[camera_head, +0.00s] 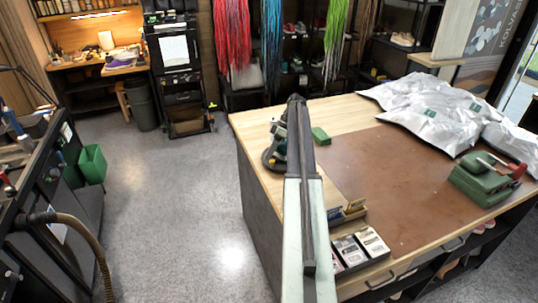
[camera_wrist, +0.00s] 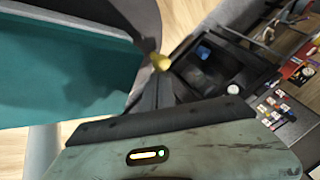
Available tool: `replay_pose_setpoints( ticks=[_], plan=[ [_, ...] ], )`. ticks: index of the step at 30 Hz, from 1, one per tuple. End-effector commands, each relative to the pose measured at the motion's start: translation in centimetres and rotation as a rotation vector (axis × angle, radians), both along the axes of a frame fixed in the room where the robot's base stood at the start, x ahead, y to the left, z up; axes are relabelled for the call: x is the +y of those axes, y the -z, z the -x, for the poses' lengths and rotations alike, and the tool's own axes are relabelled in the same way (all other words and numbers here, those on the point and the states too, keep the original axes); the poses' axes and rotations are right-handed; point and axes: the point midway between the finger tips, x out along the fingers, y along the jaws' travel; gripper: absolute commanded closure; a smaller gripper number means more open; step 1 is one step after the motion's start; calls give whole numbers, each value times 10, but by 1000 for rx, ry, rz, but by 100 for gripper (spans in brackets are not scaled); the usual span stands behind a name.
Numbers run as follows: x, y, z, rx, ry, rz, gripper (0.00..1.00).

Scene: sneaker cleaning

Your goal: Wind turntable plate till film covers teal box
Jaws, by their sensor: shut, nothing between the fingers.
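A teal box (camera_wrist: 70,80) fills the upper left of the wrist view, with a pale top edge and a shadow on its side. A dark, curved plate edge (camera_wrist: 135,15) lies beside it, and a small yellow peg (camera_wrist: 160,62) stands there. My gripper (camera_wrist: 160,80) is shut and empty, its dark fingertips close to the peg; I cannot tell whether they touch. In the head view, the dark round turntable (camera_head: 272,153) shows at the counter's left edge, partly behind my arm, which hides my gripper there. I cannot make out any film on the box.
A small green block (camera_head: 320,136) lies right of my arm on the wooden counter (camera_head: 345,107). Silvery bags (camera_head: 430,110) and a green device (camera_head: 485,180) stand to the right. Small boxes (camera_head: 360,247) sit at the front edge. The brown mat (camera_head: 385,175) is mostly clear.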

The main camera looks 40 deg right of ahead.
Motion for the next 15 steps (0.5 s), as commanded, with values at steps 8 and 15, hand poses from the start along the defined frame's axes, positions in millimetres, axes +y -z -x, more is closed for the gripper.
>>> replay_pose_setpoints(
  ticks=[8, 15],
  plan=[
    [1, 0, 0, -1, -25, 1, 100],
    [1, 0, 1, -1, -44, 2, 100]
  ],
)
